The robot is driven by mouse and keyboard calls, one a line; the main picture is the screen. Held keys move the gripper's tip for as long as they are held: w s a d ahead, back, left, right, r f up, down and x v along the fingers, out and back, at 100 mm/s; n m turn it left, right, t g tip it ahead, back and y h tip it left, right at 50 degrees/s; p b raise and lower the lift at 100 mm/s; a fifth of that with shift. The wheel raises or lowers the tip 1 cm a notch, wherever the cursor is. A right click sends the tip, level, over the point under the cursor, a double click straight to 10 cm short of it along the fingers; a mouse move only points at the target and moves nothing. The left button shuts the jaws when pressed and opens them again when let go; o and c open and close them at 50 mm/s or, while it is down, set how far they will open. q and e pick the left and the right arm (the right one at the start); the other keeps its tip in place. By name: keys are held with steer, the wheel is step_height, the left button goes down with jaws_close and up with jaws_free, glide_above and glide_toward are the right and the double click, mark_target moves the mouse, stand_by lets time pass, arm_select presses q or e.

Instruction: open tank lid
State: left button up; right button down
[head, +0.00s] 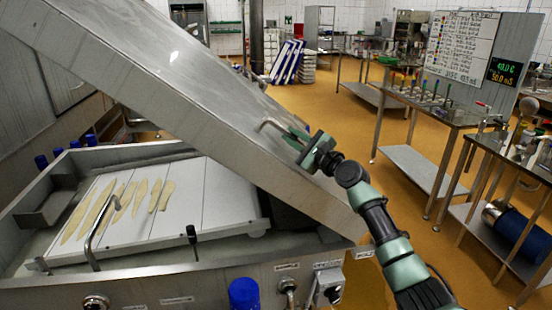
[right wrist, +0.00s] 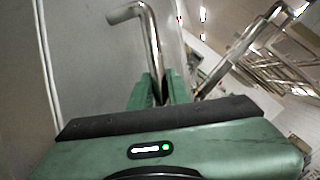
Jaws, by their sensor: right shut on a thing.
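The tank lid (head: 190,95) is a large grey steel plate. It stands raised at a slant over the tank, its high end at the upper left and its low end at the right. The steel tank (head: 190,278) is open to view below it, with white boards (head: 215,190) and pale strips inside. My right gripper (head: 298,136) is shut on the bent metal lid handle (head: 270,123) on the lid's face. In the right wrist view, its fingers (right wrist: 160,88) close around the handle bar (right wrist: 152,38), beside the grey lid surface. My left gripper is not in view.
A bent metal bar (head: 92,232) and a dark-topped rod (head: 192,240) rise at the tank's front. A blue cap (head: 244,293) stands there too. Steel tables (head: 440,115) stand at the right. The yellow-brown floor (head: 400,190) between is clear.

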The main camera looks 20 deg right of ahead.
steer(key=s+d+r+m+t+b, duration=0.1)
steer(key=s+d+r+m, duration=0.1)
steer(key=d, duration=0.6)
steer(key=s+d+r+m+t+h+b, duration=0.1)
steer(key=s+d+r+m+b, duration=0.1)
steer(key=d+r, duration=0.2)
steer(key=d, duration=0.3)
steer(key=shift+d+r+m+b, duration=0.25)
steer(key=shift+d+m+b, duration=0.05)
steer(key=shift+d+m, duration=0.1)
steer(key=shift+a, duration=0.1)
steer(key=c, duration=1.6)
jaws_free()
steer(key=shift+a, duration=0.1)
steer(key=shift+o, duration=1.2)
steer(key=shift+w+a, duration=0.1)
steer(key=shift+a, duration=0.3)
steer(key=shift+f, duration=0.1)
steer(key=shift+d, duration=0.1)
